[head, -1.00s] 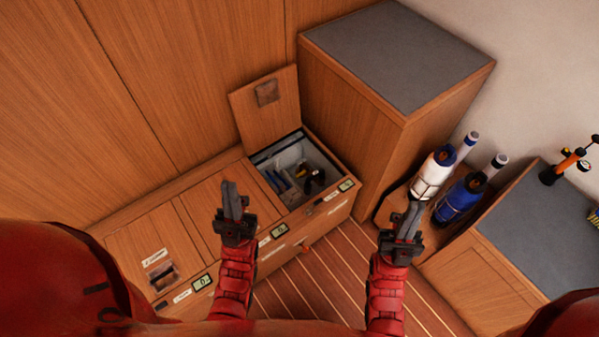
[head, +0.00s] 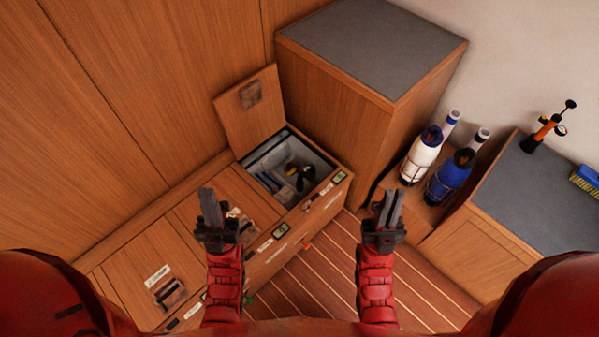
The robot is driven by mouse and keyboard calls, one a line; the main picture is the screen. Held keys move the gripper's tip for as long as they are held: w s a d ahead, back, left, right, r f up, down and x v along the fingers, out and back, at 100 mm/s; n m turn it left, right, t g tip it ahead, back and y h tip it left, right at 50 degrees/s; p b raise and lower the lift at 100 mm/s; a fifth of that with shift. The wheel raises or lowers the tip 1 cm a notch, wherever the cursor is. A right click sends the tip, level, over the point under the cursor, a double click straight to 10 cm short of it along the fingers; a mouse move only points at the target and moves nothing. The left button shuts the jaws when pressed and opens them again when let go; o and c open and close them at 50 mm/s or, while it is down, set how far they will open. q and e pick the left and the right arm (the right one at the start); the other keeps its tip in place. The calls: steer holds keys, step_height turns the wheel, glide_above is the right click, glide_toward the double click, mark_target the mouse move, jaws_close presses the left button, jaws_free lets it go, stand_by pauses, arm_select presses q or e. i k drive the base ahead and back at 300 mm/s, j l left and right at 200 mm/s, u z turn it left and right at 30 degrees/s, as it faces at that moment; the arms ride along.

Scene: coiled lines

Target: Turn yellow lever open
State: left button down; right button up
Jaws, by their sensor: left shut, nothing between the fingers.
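I cannot make out a clearly yellow lever. A small orange handle (head: 307,245) sticks out from the front of the wooden bench (head: 330,205). A green handle (head: 249,298) shows lower on the same front, partly hidden beside my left forearm. My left gripper (head: 211,207) is shut and empty, held above the bench top in the picture. My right gripper (head: 390,208) looks shut and empty, over the striped floor and apart from the bench. It is to the right of the orange handle.
A bench lid (head: 250,115) stands open over a bin (head: 285,160) with dark tools. A tall grey-topped cabinet (head: 375,45) stands behind. White (head: 420,158) and blue (head: 450,178) bottles stand right, beside a low counter (head: 530,195) with an orange pump (head: 545,130). Striped floor (head: 320,285) is clear.

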mark_target(293, 170)
steer(key=l+u, duration=0.15)
steer(key=u, duration=1.2)
steer(key=l+u, duration=0.35)
steer(key=k+l+u, duration=0.1)
steer(key=l+u, duration=0.25)
steer(key=l, duration=0.15)
steer(key=k+l+u, duration=0.1)
steer(key=l+u, duration=0.2)
steer(key=k+l+u, duration=0.1)
steer(key=l, duration=1.25)
